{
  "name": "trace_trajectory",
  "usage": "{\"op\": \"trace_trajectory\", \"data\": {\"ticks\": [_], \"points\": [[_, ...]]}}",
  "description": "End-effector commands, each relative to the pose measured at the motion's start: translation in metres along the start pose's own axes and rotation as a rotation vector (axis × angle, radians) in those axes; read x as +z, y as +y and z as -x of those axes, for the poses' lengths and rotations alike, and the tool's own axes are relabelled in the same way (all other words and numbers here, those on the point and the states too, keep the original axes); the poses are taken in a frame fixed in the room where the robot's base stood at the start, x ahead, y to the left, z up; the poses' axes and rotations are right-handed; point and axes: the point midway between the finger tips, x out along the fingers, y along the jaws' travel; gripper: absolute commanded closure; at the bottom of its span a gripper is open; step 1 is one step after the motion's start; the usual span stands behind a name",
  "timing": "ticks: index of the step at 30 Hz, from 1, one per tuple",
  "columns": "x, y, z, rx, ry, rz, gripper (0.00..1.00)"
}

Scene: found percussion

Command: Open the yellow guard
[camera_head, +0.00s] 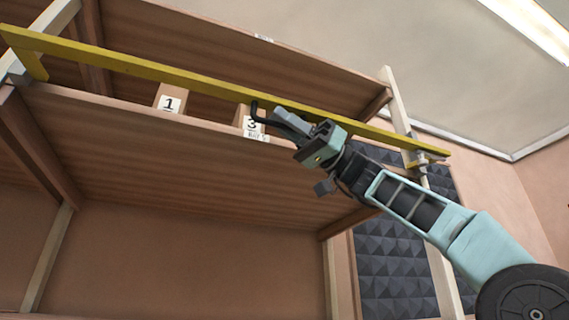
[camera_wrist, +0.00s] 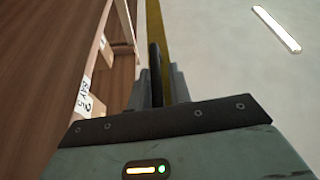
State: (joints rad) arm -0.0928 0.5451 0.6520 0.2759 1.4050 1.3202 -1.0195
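The yellow guard (camera_head: 150,68) is a long flat bar across the front of the upper shelf. It runs from the left post to a grey bracket (camera_head: 428,158) on the right post. In the wrist view the guard (camera_wrist: 154,22) runs away beyond the fingers. My gripper (camera_head: 284,122) is in front of the shelf edge, close to the guard right of its middle. It appears shut on a thin black hooked rod (camera_head: 254,108), which also shows between the fingers in the wrist view (camera_wrist: 155,72). Whether the rod touches the guard I cannot tell.
A small bay label is on the shelf edge. Dark padded panels (camera_head: 390,262) are at the right. The space below the shelf is open.

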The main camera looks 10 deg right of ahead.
Motion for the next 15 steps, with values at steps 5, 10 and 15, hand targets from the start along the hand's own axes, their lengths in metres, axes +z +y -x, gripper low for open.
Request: {"op": "trace_trajectory", "data": {"ticks": [5,10,15], "points": [[0.001,0.001,0.009,0.002,0.000,0.000,0.80],[0.003,0.001,0.039,0.005,0.000,0.000,0.80],[0.002,0.001,0.080,0.005,0.001,0.001,0.80]]}}
